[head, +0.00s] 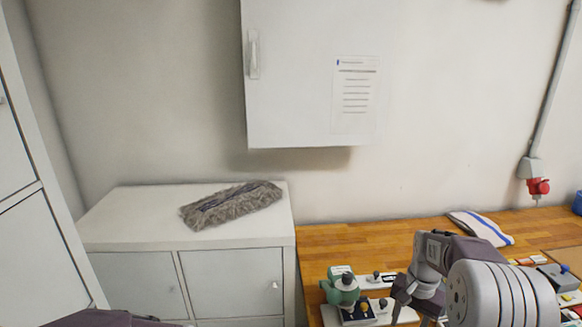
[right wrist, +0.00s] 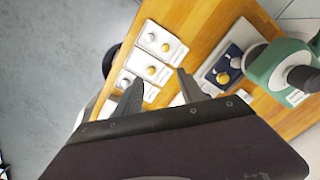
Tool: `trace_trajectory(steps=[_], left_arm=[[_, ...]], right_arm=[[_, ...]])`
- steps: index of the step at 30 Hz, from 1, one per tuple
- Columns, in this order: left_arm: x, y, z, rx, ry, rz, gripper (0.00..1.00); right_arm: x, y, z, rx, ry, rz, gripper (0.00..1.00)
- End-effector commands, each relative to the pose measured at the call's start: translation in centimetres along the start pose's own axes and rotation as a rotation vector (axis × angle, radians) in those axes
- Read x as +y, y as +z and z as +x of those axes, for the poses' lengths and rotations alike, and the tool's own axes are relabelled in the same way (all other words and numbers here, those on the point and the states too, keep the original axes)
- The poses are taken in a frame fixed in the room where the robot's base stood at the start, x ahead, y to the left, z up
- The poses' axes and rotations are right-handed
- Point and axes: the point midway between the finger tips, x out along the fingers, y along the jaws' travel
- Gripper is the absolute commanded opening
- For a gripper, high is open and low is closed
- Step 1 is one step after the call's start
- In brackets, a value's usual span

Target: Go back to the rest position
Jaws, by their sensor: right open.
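My right gripper (head: 400,302) hangs over the front part of the wooden bench (head: 345,240) in the head view. In the right wrist view its two dark fingers (right wrist: 160,90) are apart with nothing between them. Beyond the fingertips lie small white cards with round knobs or buttons (right wrist: 152,68). A dark mauve part of my left arm, with what looks like the left gripper (head: 148,318), shows at the bottom left edge of the head view. It is mostly cut off, and its fingers cannot be made out.
A green and grey device (head: 343,287) stands on the bench left of my right gripper. A striped cloth (head: 482,228) lies farther back. A grey fluffy mop head (head: 232,205) lies on the white cabinet (head: 130,215). A wall cupboard (head: 300,80) hangs above.

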Motion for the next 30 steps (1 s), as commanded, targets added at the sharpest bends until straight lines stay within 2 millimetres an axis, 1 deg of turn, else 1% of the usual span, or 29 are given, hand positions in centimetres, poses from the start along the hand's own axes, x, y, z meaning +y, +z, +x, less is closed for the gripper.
trace_trajectory(steps=[1,2,4,7,11,14,17,21,24,26,28,30], left_arm=[[0.0,0.0,0.0,0.000,0.000,0.000,0.36],[0.0,0.0,0.0,0.000,0.000,0.000,0.36],[0.0,0.0,0.0,0.000,0.000,0.000,0.36],[0.0,0.0,0.0,0.000,0.000,0.000,0.36],[0.0,0.0,0.0,0.000,0.000,0.000,0.36],[0.0,0.0,0.0,0.000,0.000,0.000,0.36],[0.0,0.0,0.0,0.000,0.000,0.000,0.36],[0.0,0.0,0.0,0.000,0.000,0.000,0.36],[0.0,0.0,0.0,0.000,0.000,0.000,0.36],[0.0,0.0,0.0,0.000,0.000,0.000,0.36],[0.0,0.0,0.0,0.000,0.000,0.000,0.36],[0.0,0.0,0.0,0.000,0.000,0.000,0.36]], right_arm=[[-1.0,0.2,-0.8,0.017,-0.009,-0.024,0.47],[-1.4,0.3,-1.2,0.027,-0.014,-0.035,0.47],[-2.1,1.2,-2.1,0.038,-0.020,-0.063,0.47],[-2.7,3.5,-2.5,0.030,-0.018,-0.103,0.47],[-2.9,6.8,-2.4,0.024,-0.019,-0.166,0.47],[-2.8,9.7,-1.9,0.023,-0.022,-0.238,0.47],[-2.2,12.7,-0.9,0.025,-0.027,-0.325,0.47],[-0.5,17.0,1.1,0.031,-0.034,-0.465,0.47],[1.2,19.2,2.9,0.038,-0.037,-0.555,0.47],[1.8,19.9,3.9,0.045,-0.038,-0.606,0.47],[1.1,19.1,3.9,0.087,-0.054,-0.655,0.47],[1.0,19.0,3.9,0.094,-0.055,-0.675,0.47]])
